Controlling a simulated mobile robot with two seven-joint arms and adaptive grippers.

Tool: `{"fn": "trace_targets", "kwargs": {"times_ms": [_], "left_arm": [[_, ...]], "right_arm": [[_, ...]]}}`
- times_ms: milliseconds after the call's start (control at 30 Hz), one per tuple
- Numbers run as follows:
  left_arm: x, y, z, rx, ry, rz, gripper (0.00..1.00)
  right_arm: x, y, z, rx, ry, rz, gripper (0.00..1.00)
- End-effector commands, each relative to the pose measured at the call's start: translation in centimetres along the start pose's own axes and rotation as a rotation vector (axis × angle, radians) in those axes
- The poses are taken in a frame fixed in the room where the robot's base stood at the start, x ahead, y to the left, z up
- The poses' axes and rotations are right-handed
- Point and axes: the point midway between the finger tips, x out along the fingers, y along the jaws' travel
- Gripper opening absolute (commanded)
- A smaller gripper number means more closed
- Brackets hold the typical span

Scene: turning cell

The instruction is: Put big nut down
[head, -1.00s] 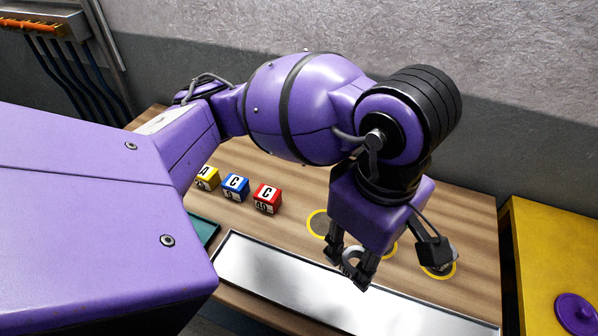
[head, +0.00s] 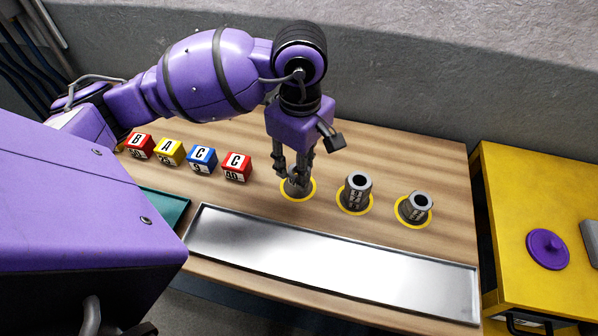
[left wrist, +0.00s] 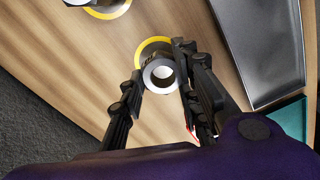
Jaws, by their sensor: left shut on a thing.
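My left gripper (head: 293,178) is shut on a grey metal nut (head: 297,189), pointing down at the leftmost yellow ring mark (head: 298,199) on the wooden bench. In the left wrist view the nut (left wrist: 160,75) shows its round hole between the fingers (left wrist: 160,82), with the yellow ring (left wrist: 140,52) just behind it. I cannot tell whether its base touches the bench. Two other grey nuts stand upright on yellow rings to the right: a taller middle one (head: 357,191) and a shorter right one (head: 416,208). My right gripper is not in view.
Lettered blocks in red (head: 236,168), blue (head: 202,158) and yellow (head: 169,152) stand left of the gripper. A shiny metal tray (head: 330,265) lies along the front edge.

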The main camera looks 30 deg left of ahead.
Motion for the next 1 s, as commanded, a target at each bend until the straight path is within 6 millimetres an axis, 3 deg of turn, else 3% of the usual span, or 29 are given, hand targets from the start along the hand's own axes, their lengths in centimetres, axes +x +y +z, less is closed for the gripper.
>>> {"fn": "trace_targets", "kwargs": {"times_ms": [300,733,767,900,1000], "left_arm": [[3.7,0.5,-0.7,0.0,-0.001,-0.001,0.0],[4.5,0.6,-0.7,0.0,0.001,-0.001,0.0],[4.6,0.5,-0.7,0.0,0.0,-0.001,0.31],[4.4,0.6,-0.6,0.0,0.0,0.0,0.49],[4.4,0.6,-0.7,0.0,0.0,0.0,0.49]], "right_arm": [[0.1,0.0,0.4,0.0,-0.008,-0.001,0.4],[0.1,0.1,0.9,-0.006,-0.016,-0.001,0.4],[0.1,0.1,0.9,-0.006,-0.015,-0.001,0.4],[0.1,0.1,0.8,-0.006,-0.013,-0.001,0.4],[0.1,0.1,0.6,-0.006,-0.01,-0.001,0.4]]}}
